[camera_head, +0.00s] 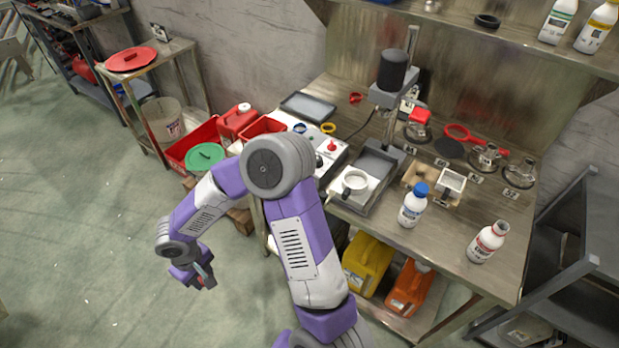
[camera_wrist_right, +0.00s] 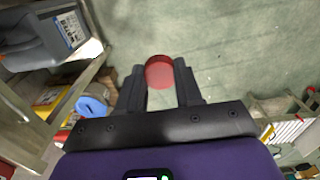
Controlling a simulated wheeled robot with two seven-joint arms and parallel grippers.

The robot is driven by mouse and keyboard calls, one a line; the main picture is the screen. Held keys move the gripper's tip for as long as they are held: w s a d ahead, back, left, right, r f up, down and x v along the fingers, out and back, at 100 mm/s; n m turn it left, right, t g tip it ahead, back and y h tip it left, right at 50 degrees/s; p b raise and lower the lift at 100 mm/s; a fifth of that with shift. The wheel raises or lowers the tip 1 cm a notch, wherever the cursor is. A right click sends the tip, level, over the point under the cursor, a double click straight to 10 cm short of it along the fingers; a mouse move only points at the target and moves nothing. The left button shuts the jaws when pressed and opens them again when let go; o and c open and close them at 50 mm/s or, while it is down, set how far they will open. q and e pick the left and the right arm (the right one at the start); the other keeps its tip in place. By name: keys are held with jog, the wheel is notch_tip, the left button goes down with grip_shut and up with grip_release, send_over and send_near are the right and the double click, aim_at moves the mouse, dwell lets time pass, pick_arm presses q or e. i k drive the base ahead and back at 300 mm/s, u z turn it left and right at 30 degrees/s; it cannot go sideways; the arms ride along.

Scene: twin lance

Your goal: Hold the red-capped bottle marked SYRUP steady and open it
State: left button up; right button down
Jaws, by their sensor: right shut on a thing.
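A white bottle with a red label (camera_head: 486,242) stands upright near the front right of the steel bench. Its neck looks uncapped, with a pale reddish rim; the label is too small to read. My right gripper (camera_head: 203,280) hangs over the open floor, left of the bench and far from the bottle. In the right wrist view, its fingers (camera_wrist_right: 161,85) are shut on a round red cap (camera_wrist_right: 160,72), with only floor behind it. A small red spot shows at the fingertips in the head view. My left gripper is not in view.
A blue-capped white bottle (camera_head: 413,205) stands left of the red-labelled one. A press stand (camera_head: 392,85), grey tray (camera_head: 375,165) and several glass vessels occupy the bench (camera_head: 440,245). Red bins (camera_head: 195,145) and a green lid (camera_head: 205,157) sit left of it. The floor (camera_head: 100,240) is clear.

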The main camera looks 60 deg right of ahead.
aim_at(489, 240)
jog(key=k, duration=1.1)
jog(key=z, duration=1.35)
